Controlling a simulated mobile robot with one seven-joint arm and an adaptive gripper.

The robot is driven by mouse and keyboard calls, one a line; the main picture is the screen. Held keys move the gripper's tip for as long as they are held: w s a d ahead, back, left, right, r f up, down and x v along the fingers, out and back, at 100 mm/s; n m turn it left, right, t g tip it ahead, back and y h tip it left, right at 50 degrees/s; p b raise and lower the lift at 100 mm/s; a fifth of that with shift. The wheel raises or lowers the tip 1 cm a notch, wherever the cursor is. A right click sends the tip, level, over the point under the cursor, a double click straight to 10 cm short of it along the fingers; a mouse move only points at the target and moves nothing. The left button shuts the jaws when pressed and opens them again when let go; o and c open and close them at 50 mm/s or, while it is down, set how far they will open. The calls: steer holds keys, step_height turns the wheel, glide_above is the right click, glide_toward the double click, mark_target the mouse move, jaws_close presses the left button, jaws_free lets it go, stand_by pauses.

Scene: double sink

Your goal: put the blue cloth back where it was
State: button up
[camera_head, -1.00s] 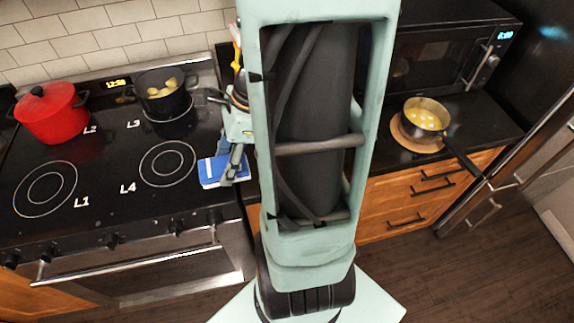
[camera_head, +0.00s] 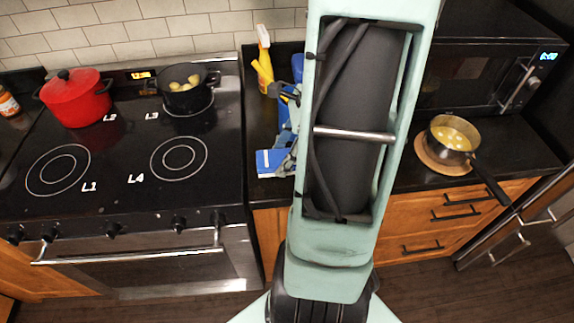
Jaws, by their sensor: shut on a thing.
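The blue cloth (camera_head: 270,163), with a pale edge, shows as a small flat blue patch over the dark counter strip just right of the stove. My gripper (camera_head: 288,156) is shut on the cloth at its right side. My arm hides part of the gripper and the counter behind it. I cannot tell whether the cloth touches the counter or hangs just above it.
The stove (camera_head: 120,165) holds a red pot (camera_head: 75,100) and a black pot (camera_head: 182,98) with yellow food. A yellow-and-white bottle (camera_head: 264,72) stands behind the gripper. A pan (camera_head: 449,137) sits on a round wooden board (camera_head: 432,160) at right, below the microwave (camera_head: 470,65).

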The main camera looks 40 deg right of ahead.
steer(key=d+f+b, duration=0.2)
steer(key=f, duration=0.1)
steer(key=d+f+b, duration=0.1)
steer(key=shift+w+d+f, duration=0.2)
steer(key=shift+d+f, duration=0.05)
steer(key=shift+f, duration=0.05)
steer(key=shift+d+f+b, duration=0.15)
steer(key=shift+f+b, duration=1.1)
steer(key=shift+f, duration=0.3)
steer(key=shift+f, duration=0.1)
steer(key=o, duration=1.1)
steer(key=shift+r, duration=0.2)
steer(key=v, duration=1.1)
steer(key=shift+r+p, duration=0.35)
steer(key=shift+r, duration=0.05)
steer(key=shift+d, duration=0.1)
